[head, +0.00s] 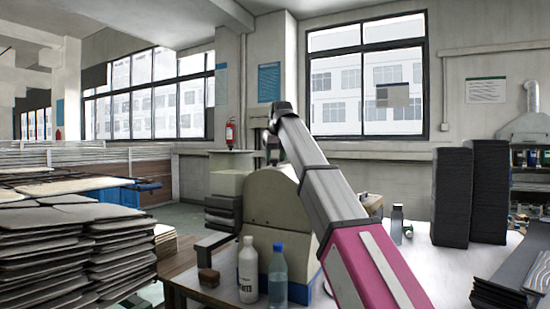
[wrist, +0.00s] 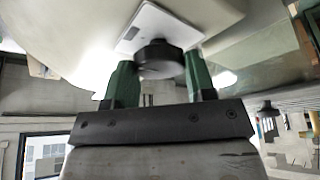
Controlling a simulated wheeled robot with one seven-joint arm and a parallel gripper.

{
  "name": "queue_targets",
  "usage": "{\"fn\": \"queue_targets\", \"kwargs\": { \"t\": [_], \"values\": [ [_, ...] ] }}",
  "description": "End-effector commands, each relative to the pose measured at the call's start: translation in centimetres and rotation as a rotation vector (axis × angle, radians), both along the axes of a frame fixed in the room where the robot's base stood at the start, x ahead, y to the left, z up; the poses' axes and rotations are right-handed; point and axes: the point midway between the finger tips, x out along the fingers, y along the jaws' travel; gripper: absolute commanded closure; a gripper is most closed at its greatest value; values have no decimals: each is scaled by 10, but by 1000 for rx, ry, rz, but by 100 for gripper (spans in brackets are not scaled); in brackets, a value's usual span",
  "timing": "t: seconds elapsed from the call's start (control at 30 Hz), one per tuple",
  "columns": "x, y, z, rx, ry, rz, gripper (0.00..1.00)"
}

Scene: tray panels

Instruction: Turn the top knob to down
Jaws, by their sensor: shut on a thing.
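A round black knob (wrist: 160,56) sits on a white plate (wrist: 150,22) fixed to a pale, curved housing in the wrist view. My gripper (wrist: 161,72) has its two green fingers on either side of the knob and is shut on it. The fingers hide the knob's sides, and I cannot tell which way it points. In the head view my arm reaches toward the beige machine (head: 268,212). There the knob and the fingertips are not clearly visible.
A white bottle (head: 248,270) and a blue bottle (head: 278,275) stand before the machine. A grey bottle (head: 397,224) and tall black stacks (head: 451,197) stand to the right. Stacked panels (head: 75,240) fill the left.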

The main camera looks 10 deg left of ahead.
Motion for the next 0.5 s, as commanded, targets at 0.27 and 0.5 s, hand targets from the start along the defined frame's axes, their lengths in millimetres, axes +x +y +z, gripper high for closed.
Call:
{"fn": "queue_targets", "kwargs": {
  "t": [0.27,0.5],
  "values": [
    [0,0,0,0,0,1,25],
    [-2,-1,7,1,-2,0,25]
  ]
}}
